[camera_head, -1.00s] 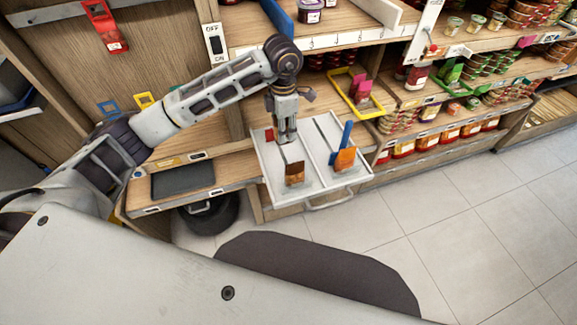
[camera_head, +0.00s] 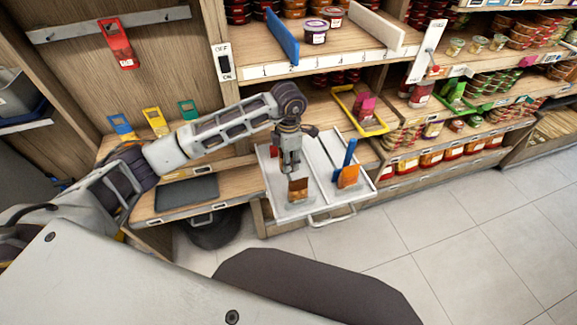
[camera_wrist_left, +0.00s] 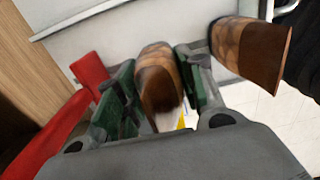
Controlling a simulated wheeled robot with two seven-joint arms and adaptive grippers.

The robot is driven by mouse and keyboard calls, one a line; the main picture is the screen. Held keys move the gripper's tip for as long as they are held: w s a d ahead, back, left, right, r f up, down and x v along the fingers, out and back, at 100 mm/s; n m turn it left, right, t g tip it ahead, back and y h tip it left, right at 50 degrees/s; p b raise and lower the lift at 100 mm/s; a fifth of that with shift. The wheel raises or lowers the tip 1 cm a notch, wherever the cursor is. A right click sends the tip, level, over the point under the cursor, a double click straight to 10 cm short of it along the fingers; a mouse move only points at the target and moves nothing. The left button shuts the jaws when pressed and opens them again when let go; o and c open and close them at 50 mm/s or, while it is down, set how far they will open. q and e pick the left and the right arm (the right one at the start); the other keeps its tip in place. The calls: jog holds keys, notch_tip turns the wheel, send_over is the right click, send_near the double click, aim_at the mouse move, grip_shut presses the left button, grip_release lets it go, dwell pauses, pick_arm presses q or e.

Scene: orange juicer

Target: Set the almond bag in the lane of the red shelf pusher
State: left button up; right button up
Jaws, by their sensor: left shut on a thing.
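The white pull-out tray (camera_head: 333,212) holds two lanes. My left gripper (camera_head: 290,169) points down into its left lane. In the left wrist view its green-padded fingers (camera_wrist_left: 157,98) are shut on a brown almond bag (camera_wrist_left: 157,72). A red pusher (camera_wrist_left: 88,75) stands just left of the fingers there. A second brown bag (camera_wrist_left: 252,48) stands to the right, apart from the fingers; it seems to be the brown bag (camera_head: 298,188) at the lane's front in the head view. Whether the held bag touches the tray is hidden. My right gripper is out of view.
A blue pusher (camera_head: 349,153) and an orange bag (camera_head: 347,177) stand in the right lane. A dark mat (camera_head: 187,193) lies on the wooden ledge to the left. Shelves with jars and a yellow-rimmed tray (camera_head: 376,131) are behind and right.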

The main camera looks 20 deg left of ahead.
pick_arm(q)
jog(key=shift+f, duration=1.85)
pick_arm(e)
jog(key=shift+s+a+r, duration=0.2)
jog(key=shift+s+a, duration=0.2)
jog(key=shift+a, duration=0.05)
pick_arm(q)
jog(key=shift+f, duration=0.1)
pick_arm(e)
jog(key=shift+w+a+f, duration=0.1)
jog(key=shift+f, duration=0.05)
